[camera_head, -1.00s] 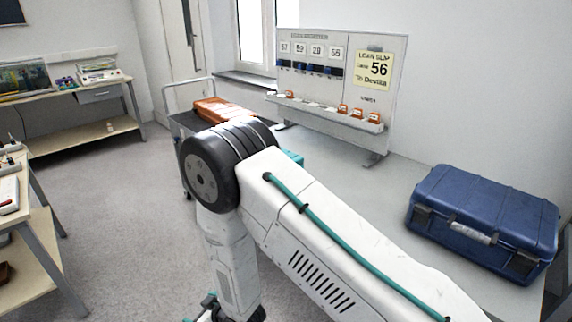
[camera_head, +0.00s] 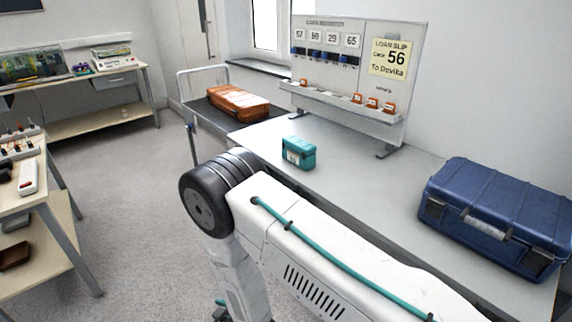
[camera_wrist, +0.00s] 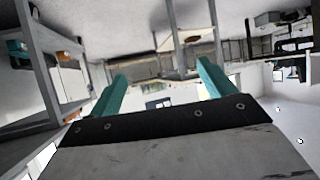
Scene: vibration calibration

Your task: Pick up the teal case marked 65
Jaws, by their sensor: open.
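A small teal case (camera_head: 299,153) stands on the grey table (camera_head: 345,168), just beyond my arm in the head view. It has a pale label on its front, too small to read, so I cannot tell whether it says 65. My gripper (camera_wrist: 164,84) shows in the wrist view with two teal fingers spread wide and nothing between them. I cannot make out the teal case between or near the fingers. The gripper is not clearly visible in the head view.
A blue case (camera_head: 498,210) sits on the table at right. An orange case (camera_head: 238,103) lies on a trolley (camera_head: 196,106). Benches stand at left.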

